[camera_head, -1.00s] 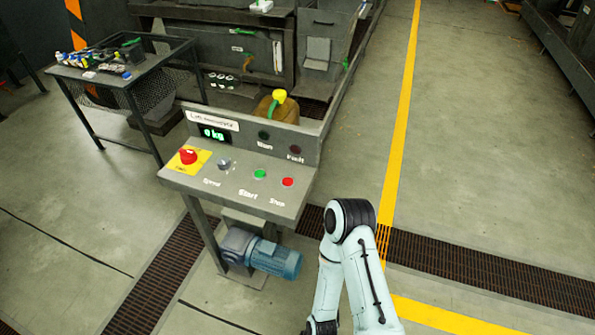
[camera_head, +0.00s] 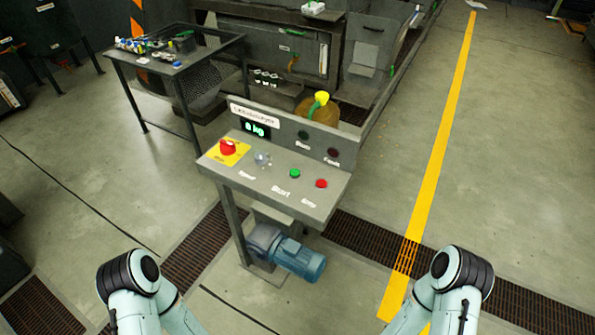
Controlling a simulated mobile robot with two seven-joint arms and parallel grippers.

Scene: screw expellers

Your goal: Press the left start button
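The control panel (camera_head: 262,191) is a grey sloped console whose label seems to begin with "Left". The green start button (camera_head: 295,173) sits on its top, right of the middle, above the word "Start". The red stop button (camera_head: 321,183) is just to its right. A red emergency button (camera_head: 228,147) on a yellow plate and a grey speed knob (camera_head: 263,159) are to its left. Links of both my arms show at the bottom, left and right of the console and apart from it. Neither gripper is in view.
A blue motor (camera_head: 299,259) is under the console. A table with tools (camera_head: 178,66) stands behind it at the left. Machinery (camera_head: 285,45) fills the back. A yellow floor line (camera_head: 445,140) and open floor lie at the right. Floor grates (camera_head: 362,240) run beside the console.

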